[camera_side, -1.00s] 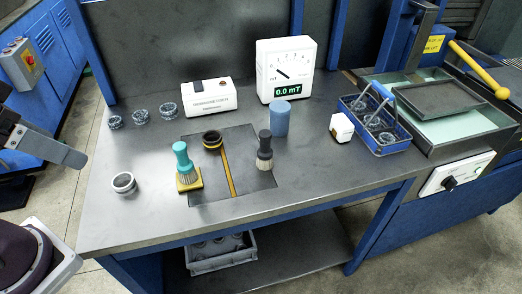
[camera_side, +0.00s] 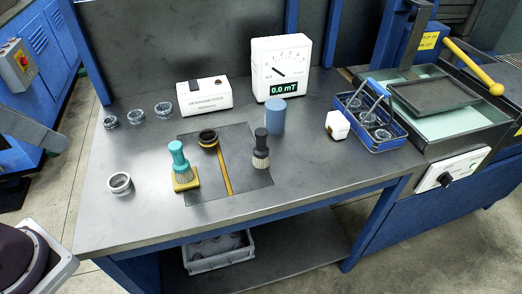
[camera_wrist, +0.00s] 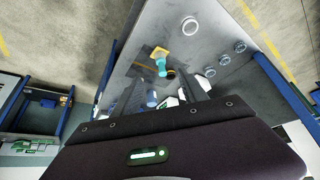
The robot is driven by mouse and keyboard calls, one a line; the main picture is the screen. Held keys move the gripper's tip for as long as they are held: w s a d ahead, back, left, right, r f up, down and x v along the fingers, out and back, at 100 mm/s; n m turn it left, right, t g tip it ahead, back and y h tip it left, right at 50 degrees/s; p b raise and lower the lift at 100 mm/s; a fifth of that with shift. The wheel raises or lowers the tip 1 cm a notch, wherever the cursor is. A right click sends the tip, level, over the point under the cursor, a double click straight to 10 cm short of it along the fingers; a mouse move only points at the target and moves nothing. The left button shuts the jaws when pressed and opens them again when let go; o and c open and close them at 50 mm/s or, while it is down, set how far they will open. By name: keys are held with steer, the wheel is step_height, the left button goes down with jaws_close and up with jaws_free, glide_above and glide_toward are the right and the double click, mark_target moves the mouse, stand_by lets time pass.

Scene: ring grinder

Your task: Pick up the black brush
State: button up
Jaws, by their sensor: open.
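The black brush (camera_side: 261,149) stands upright in the side view, dark handle up and pale bristles down, at the right part of the dark mat (camera_side: 215,187). I cannot make it out in the wrist view. My gripper (camera_wrist: 163,84) shows in the wrist view with two dark fingers apart and nothing visible held between them. In the side view only a grey part of my arm or gripper enters at the left edge, well away from the brush. A teal brush (camera_side: 179,155) stands on a yellow pad (camera_side: 186,181) left of the black one.
A blue cylinder (camera_side: 275,117) stands close behind the black brush. A black round-headed tool with a yellow handle (camera_side: 224,172) lies between the brushes. A metal ring (camera_side: 120,184), white box (camera_side: 205,97), meter (camera_side: 281,67) and blue basket (camera_side: 371,126) are around. The front bench strip is clear.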

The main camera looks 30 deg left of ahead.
step_height(320, 180, up, 3)
steer(key=m+t+h, duration=0.3)
steer(key=t+h, duration=0.1)
steer(key=t, duration=0.3)
glide_above(257, 145)
steer(key=s, duration=0.2)
step_height(257, 145, down, 3)
steer(key=f, duration=2.4)
steer(key=shift+a+f, duration=0.15)
steer(key=shift+a, duration=0.2)
steer(key=x, duration=0.7)
steer(key=shift+s, duration=0.1)
jaws_close()
